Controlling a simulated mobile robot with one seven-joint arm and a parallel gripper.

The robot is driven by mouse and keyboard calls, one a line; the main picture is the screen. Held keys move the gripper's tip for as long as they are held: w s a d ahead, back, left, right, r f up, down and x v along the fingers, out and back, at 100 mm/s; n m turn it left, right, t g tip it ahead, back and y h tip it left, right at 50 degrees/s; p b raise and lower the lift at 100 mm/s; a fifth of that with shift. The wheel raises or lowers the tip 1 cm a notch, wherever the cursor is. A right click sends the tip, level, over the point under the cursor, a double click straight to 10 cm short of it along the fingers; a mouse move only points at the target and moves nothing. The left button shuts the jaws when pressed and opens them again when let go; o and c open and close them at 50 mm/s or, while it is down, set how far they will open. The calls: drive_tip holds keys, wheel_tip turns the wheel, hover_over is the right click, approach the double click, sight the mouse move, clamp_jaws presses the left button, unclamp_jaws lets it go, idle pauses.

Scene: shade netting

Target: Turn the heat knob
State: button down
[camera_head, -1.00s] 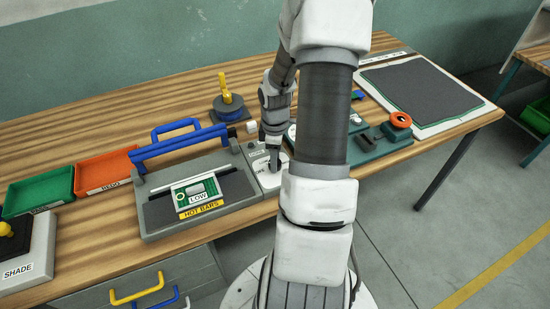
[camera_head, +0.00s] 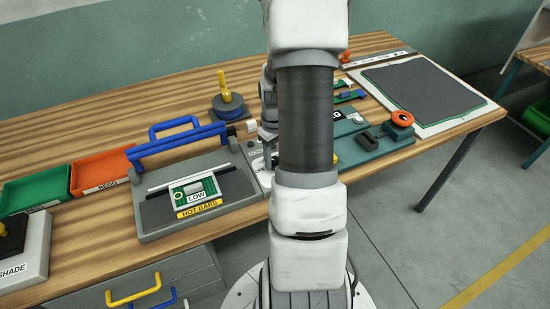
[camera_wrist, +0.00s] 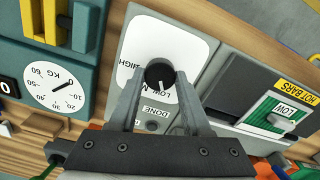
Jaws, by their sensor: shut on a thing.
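The heat knob (camera_wrist: 160,73) is a round black knob with a pale pointer line, on a white dial plate (camera_wrist: 142,50) lettered LOW and HIGH, with a further word partly covered. In the wrist view my gripper (camera_wrist: 158,82) has one finger on each side of the knob and is shut on it. The pointer faces the lower right of the picture. The heat unit (camera_head: 252,156) stands right of the HOT BARS press in the head view, where my arm hides the knob and most of the gripper.
The HOT BARS press (camera_head: 162,218), with a blue handle and a LOW label, stands close beside the unit. A teal scale (camera_wrist: 62,110) is on its other side. A DONE marking (camera_wrist: 156,113) lies near the fingers. Orange (camera_head: 99,170) and green (camera_head: 38,190) trays lie further left.

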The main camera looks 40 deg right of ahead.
drive_tip(key=shift+m, duration=0.6)
drive_tip(key=shift+c, duration=1.8)
unclamp_jaws()
drive_tip(key=shift+r, duration=0.1)
wheel_tip(320, 180, up, 17)
drive_tip(key=shift+r+p, duration=0.15)
drive_tip(key=shift+p, duration=0.2)
